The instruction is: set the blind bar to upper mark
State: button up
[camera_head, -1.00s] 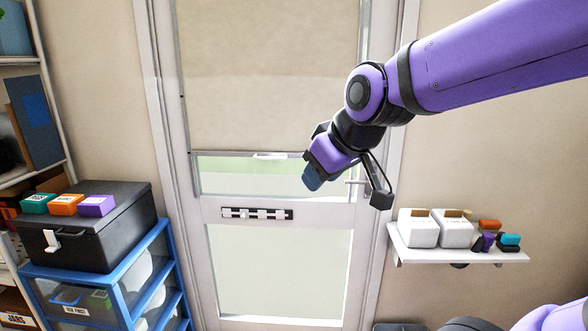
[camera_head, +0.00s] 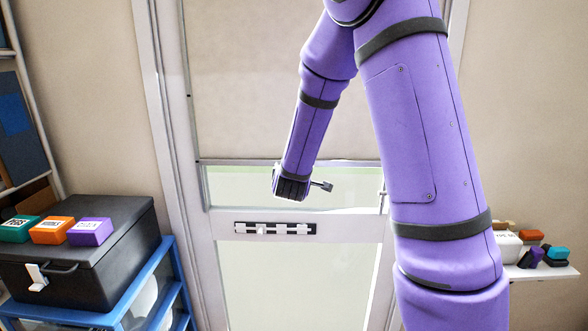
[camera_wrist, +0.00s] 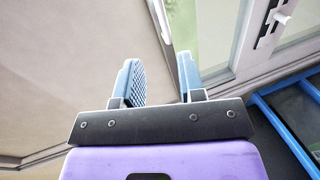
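The blind (camera_head: 245,80) is a beige sheet covering the upper door window. Its pale bar (camera_head: 230,162) runs level along its lower edge, with green-tinted glass below. The white grip seen earlier on the bar is hidden by my arm in the head view.
A black box (camera_head: 90,250) with three coloured blocks stands left on a blue rack (camera_head: 150,290). A small wall shelf (camera_head: 540,272) holds objects at right, partly behind my arm.

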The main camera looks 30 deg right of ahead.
jog(key=shift+n+h, duration=0.3)
jog(key=shift+h, duration=0.2)
jog(key=x, duration=0.8)
jog(key=f+x, duration=0.1)
jog(key=x, duration=0.3)
jog(key=shift+s+d+r, duration=0.1)
jog(key=shift+s+d, duration=0.15)
jog(key=shift+s, duration=0.1)
grip_shut()
